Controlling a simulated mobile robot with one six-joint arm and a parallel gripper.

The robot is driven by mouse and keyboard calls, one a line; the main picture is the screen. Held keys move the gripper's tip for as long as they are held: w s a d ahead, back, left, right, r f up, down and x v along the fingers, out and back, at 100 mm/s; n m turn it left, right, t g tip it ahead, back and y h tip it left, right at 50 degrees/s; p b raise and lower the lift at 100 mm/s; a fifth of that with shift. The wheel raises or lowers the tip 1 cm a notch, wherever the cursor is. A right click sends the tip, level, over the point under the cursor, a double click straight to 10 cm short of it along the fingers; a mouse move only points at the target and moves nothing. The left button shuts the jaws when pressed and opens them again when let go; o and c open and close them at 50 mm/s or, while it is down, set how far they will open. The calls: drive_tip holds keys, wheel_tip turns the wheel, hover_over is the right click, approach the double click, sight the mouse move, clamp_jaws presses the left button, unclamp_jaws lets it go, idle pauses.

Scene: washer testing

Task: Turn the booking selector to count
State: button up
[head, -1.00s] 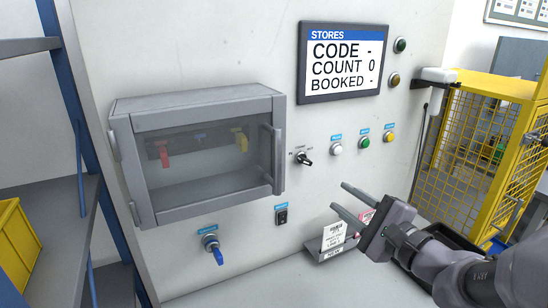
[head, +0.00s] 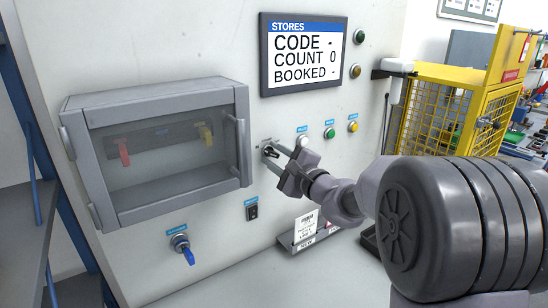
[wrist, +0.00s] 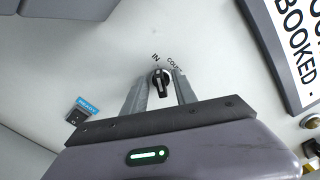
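The booking selector (head: 270,152) is a small black knob on the pale panel, below the STORES screen. In the wrist view the selector (wrist: 160,83) has a pale mark pointing toward the IN label, with the COUNT label (wrist: 175,66) to its right. My gripper (head: 272,154) is at the panel with its fingers on either side of the knob. In the wrist view my gripper (wrist: 161,84) is open around the knob, with slim gaps visible; contact is not clear. The STORES screen (head: 304,54) reads CODE -, COUNT 0, BOOKED -.
A grey glazed box (head: 160,150) stands out from the panel left of the selector. White, green and yellow buttons (head: 329,132) sit to its right. A blue selector (head: 182,247) and a black rocker switch (head: 252,208) are below. A label holder (head: 303,237) stands under my arm.

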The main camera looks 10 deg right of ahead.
drive_tip(key=shift+c, duration=0.4)
clamp_jaws()
drive_tip(key=m+p, duration=0.1)
drive_tip(key=m, duration=0.1)
drive_tip(key=m+p, duration=0.1)
drive_tip(key=m, duration=0.1)
drive_tip(key=m+p, duration=0.1)
drive_tip(key=shift+d+r+m, duration=0.1)
drive_tip(key=shift+r+m, duration=0.15)
drive_tip(key=shift+m, duration=0.15)
drive_tip(key=m+p, duration=0.3)
drive_tip(key=shift+w+m+p, duration=0.1)
drive_tip(key=shift+m+p, duration=0.2)
drive_tip(key=shift+m, duration=0.1)
drive_tip(key=shift+d+f+m+p, duration=0.1)
drive_tip(key=shift+m+p, duration=0.6)
drive_tip(key=shift+m, duration=0.5)
